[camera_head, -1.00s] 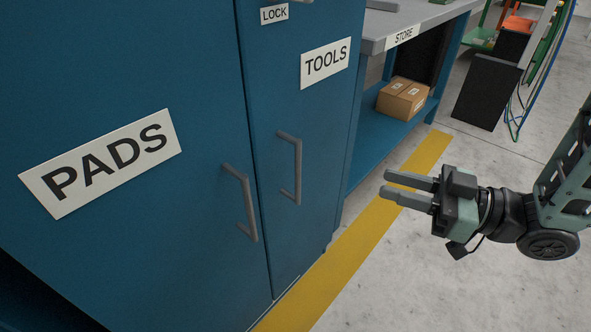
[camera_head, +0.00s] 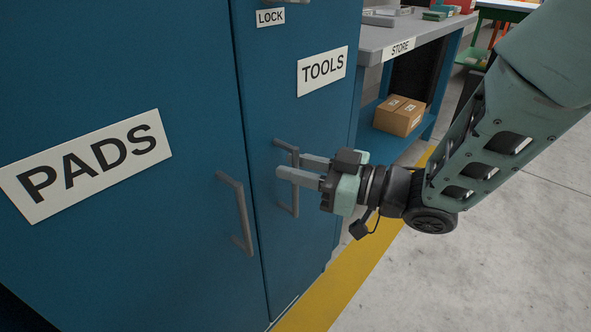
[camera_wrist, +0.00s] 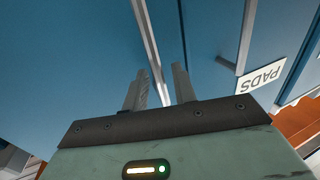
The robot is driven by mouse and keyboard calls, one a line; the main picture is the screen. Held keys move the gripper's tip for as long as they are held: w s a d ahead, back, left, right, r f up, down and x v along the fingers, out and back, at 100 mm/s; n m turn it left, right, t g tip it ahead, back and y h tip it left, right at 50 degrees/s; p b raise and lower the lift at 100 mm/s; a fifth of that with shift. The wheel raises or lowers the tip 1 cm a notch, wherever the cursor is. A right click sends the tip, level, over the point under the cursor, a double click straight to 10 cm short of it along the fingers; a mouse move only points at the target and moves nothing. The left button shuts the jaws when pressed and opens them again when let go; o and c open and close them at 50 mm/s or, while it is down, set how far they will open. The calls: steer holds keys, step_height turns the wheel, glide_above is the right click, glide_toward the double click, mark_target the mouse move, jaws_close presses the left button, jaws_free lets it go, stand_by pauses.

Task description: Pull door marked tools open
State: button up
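The blue door marked TOOLS (camera_head: 312,112) is shut, with its white label (camera_head: 322,71) on the upper part. Its grey bar handle (camera_head: 294,204) stands upright near the door's left edge. My gripper (camera_head: 291,166) is open at the handle's upper part and partly hides it. In the wrist view, my gripper's fingers (camera_wrist: 159,82) are apart, and the handle bar (camera_wrist: 147,38) runs between them. I cannot tell whether either finger touches it.
The PADS door (camera_head: 150,220) with its own grey handle (camera_head: 239,210) is close on the left. A LOCK label (camera_head: 270,17) is above. On the right stand a grey-topped STORE bench (camera_head: 375,36) and a cardboard box (camera_head: 399,116). Floor at right is clear.

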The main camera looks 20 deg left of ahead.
steer(key=shift+a, duration=0.3)
jaws_close()
steer(key=shift+d, duration=0.15)
